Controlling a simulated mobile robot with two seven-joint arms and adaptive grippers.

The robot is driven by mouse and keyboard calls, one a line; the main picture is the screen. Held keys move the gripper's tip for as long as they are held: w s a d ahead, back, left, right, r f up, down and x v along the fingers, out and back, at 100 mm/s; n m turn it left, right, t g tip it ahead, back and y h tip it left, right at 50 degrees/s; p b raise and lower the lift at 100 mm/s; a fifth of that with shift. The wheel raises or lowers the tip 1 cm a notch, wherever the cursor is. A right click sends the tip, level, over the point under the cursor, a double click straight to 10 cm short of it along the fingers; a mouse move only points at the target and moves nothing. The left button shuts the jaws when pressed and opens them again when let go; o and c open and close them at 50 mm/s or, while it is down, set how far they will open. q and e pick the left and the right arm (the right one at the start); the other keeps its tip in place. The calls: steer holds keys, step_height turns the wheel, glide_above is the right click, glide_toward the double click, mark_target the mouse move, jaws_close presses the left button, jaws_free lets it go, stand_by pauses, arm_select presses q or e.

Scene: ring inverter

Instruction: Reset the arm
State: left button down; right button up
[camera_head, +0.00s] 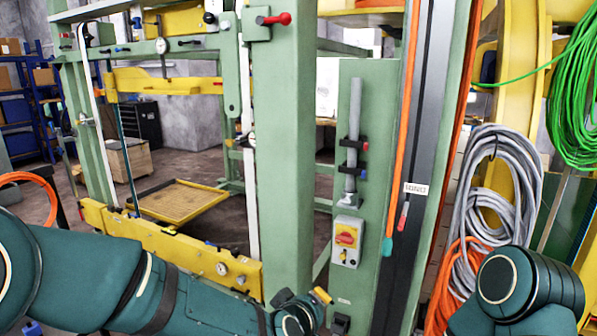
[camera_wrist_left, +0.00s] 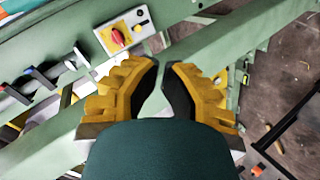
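My left arm (camera_head: 110,275) stretches from the left edge along the bottom of the head view to the middle, in front of the green frame. A yellow part of my left gripper (camera_head: 320,296) shows at its end, below the switch box. In the left wrist view the left gripper (camera_wrist_left: 161,70) has its yellow, black-padded fingers apart, with nothing between them. My right arm (camera_head: 530,290) is bent at the lower right of the head view; its gripper is out of view.
A yellow crossbar (camera_head: 170,245) lies behind my left arm. Grey and orange cables (camera_head: 497,190) hang at right.

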arm_select(q)
steer(key=s+a+f+m+g, duration=0.2)
steer(key=a+f, duration=0.2)
steer(key=f, duration=0.5)
steer(key=s+a+f+m+g, duration=0.1)
steer(key=s+a+f+g, duration=0.2)
steer(key=f, duration=0.5)
steer(key=s+a+f+m+g+y, duration=0.1)
steer(key=s+a+f+m+g, duration=0.2)
steer(key=s+f, duration=1)
steer(key=a+g, duration=0.2)
steer(key=a, duration=0.1)
steer(key=shift+s+a+f, duration=0.2)
steer(key=shift+a+f, duration=0.05)
